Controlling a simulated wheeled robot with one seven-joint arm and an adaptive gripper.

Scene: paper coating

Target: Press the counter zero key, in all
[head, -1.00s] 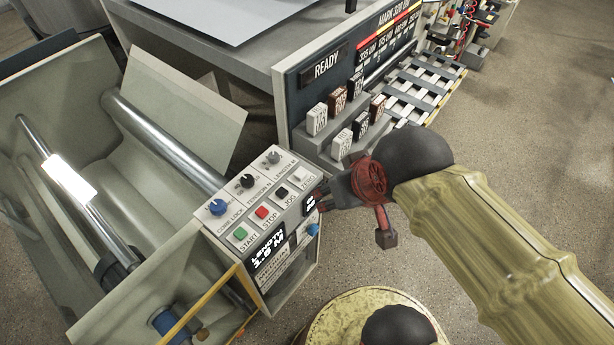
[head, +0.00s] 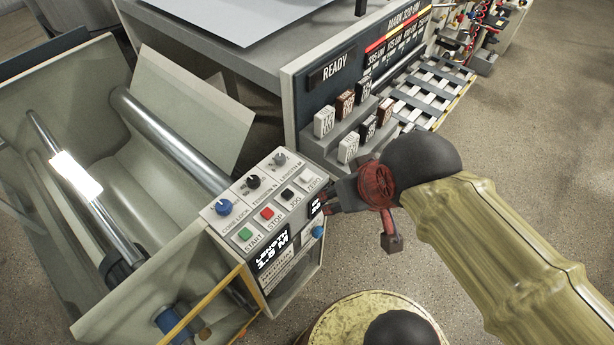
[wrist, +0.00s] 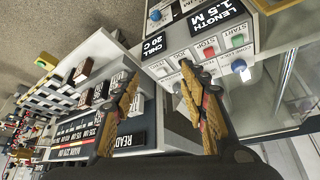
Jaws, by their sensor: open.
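The control box (head: 285,262) of the coating machine carries a row of keys: green START (head: 245,233), red STOP (head: 267,213), black JOG (head: 287,194) and a white ZERO key (head: 305,178) at the right end. A LENGTH display (head: 271,251) on its front face reads about 1.5 M in the wrist view (wrist: 212,18). My gripper (head: 327,205) is just right of the box's right end, near the ZERO key. In the wrist view its two fingers (wrist: 160,74) are spread with nothing held. Whether a finger touches the box cannot be told.
Three knobs, including a blue one (head: 223,207), stand behind the keys. A READY panel (head: 335,68) with several block-like keys (head: 347,147) is behind my gripper. The roller trough (head: 150,215) lies left. Open floor (head: 540,140) is at the right.

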